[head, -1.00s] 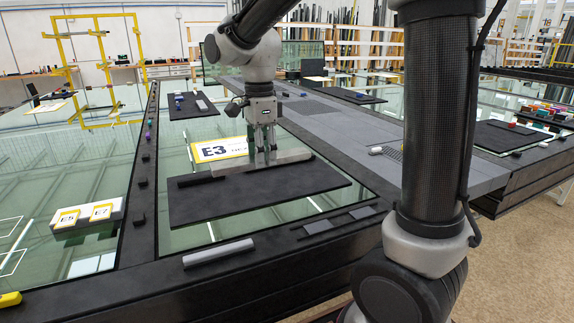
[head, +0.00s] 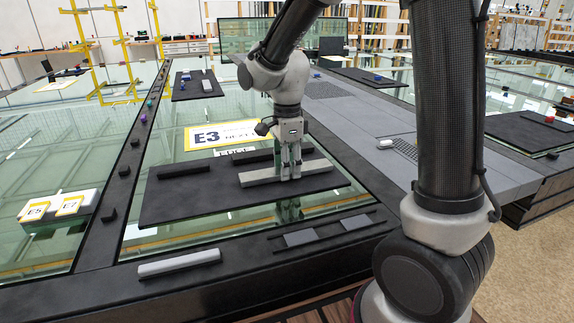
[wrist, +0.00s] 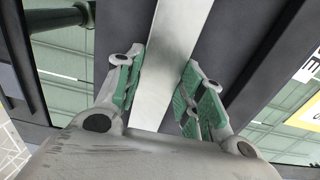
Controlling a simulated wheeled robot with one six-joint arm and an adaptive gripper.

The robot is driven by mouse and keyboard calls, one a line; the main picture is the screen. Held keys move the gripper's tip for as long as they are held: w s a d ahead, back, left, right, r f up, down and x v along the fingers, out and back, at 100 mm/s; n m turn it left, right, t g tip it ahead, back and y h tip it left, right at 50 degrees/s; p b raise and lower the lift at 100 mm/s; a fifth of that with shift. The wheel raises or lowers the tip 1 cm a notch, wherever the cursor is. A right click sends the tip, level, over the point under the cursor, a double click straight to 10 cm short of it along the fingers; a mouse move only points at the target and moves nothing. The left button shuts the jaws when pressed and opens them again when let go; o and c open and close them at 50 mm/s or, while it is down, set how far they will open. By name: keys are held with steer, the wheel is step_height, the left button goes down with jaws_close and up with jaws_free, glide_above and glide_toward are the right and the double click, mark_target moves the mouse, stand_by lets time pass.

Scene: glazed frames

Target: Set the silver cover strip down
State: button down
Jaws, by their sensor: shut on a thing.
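The silver cover strip (head: 258,178) is a long pale bar lying level over the black mat (head: 190,205) in the head view. In the wrist view the strip (wrist: 172,50) runs between the green finger pads (wrist: 164,88). I cannot tell whether its underside touches the mat; the fingers hide part of it.
A black bar (head: 182,170) lies on the mat left of the strip. Another silver bar (head: 180,262) lies on the near black frame edge. The mat's front left is clear.

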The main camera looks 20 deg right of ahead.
steer(key=c, duration=0.9)
jaws_free()
steer(key=shift+f, duration=0.1)
step_height(320, 180, up, 12)
steer(key=s+d+n+t, duration=0.2)
steer(key=s+d+n, duration=0.5)
steer(key=s+n, duration=0.2)
steer(key=s+d+r+n+t, duration=0.1)
steer(key=s+d+n+t, duration=0.1)
steer(key=s+d+n, duration=0.5)
steer(key=s+n, duration=0.2)
steer(key=s, duration=0.2)
